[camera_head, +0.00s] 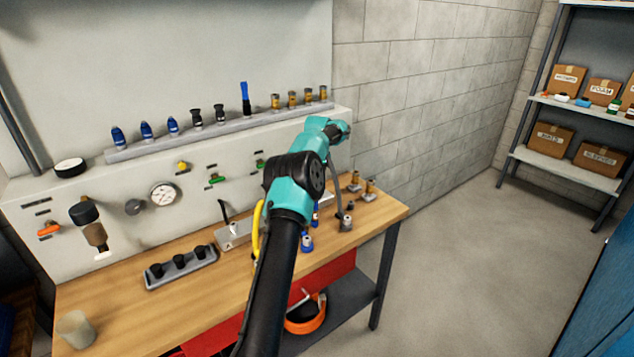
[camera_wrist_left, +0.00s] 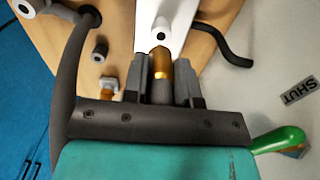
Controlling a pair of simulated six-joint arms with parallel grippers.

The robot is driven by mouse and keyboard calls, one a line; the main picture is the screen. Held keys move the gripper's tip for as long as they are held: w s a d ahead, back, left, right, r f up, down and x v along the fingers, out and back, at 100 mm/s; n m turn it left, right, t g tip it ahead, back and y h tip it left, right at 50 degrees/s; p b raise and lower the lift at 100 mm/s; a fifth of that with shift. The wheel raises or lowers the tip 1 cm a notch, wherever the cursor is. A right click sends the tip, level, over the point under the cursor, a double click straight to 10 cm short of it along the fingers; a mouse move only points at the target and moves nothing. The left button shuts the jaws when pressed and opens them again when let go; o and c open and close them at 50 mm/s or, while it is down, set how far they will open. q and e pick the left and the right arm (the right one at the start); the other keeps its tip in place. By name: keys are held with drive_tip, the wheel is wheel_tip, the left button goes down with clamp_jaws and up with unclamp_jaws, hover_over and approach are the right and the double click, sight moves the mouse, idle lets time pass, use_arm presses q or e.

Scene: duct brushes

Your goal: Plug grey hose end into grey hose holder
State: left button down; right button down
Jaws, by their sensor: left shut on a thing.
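My left gripper (camera_wrist_left: 160,78) is shut on a brass fitting with a grey collar (camera_wrist_left: 160,101) in the left wrist view; I take this as the grey hose end. The fitting's tip points at a white block (camera_wrist_left: 165,14) with a round port, very close to it. I cannot tell whether they touch. The grey hose (camera_wrist_left: 66,70) curves along the left of the gripper. In the head view my left forearm hides the gripper and the fitting. The pale block (camera_head: 235,237) with a black lever stands left of the arm. Which part is the grey holder is unclear.
Loose fittings (camera_head: 306,242) stand on the wooden bench (camera_head: 130,310) near the arm. A grey tray (camera_head: 182,268) with black plugs lies farther left. A green handle (camera_wrist_left: 277,140) is close on the gripper's right. A yellow hose (camera_head: 257,228) runs beside my arm.

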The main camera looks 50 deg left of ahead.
use_arm(q)
drive_tip(key=shift+r, duration=0.75)
drive_tip(key=w+d+f, duration=0.1)
drive_tip(key=w+d, duration=0.6)
drive_tip(key=d, duration=0.4)
drive_tip(key=shift+w+f, duration=0.15)
drive_tip(key=shift+f, duration=0.1)
drive_tip(key=shift+f, duration=0.1)
drive_tip(key=shift+f, duration=2.8)
drive_tip(key=shift+f, duration=0.45)
drive_tip(key=c, duration=0.8)
unclamp_jaws()
